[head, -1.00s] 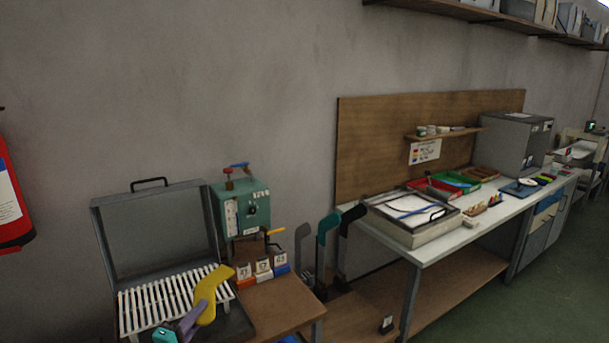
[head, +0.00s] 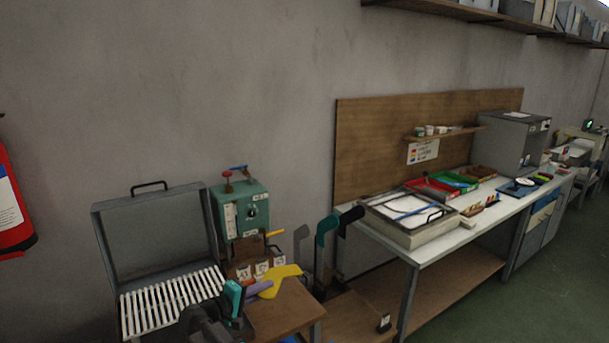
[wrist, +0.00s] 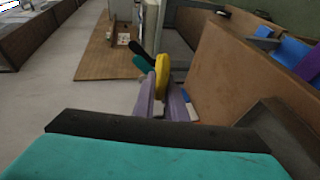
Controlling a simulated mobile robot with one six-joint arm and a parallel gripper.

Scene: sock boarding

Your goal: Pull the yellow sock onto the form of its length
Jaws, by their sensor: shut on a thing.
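The yellow sock (head: 285,277) is a flat bent shape held above the small wooden table in the head view. My gripper (head: 262,289), with purple fingers, is shut on its left end. In the wrist view the sock (wrist: 162,70) stands between the two purple fingers (wrist: 163,97). Upright sock-shaped forms stand right of the small table: a grey form (head: 301,240), a teal form (head: 325,232) and a black form (head: 351,217). The sock is apart from them. The teal (wrist: 143,63) and black forms (wrist: 139,48) also show beyond the fingers in the wrist view. Their lengths are unreadable.
An open grey box (head: 105,235) with a white slatted rack (head: 165,300) stands left. A green machine (head: 240,208) and numbered bins (head: 262,267) stand behind the small table (head: 290,310). A long white bench (head: 450,237) stands right of the forms.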

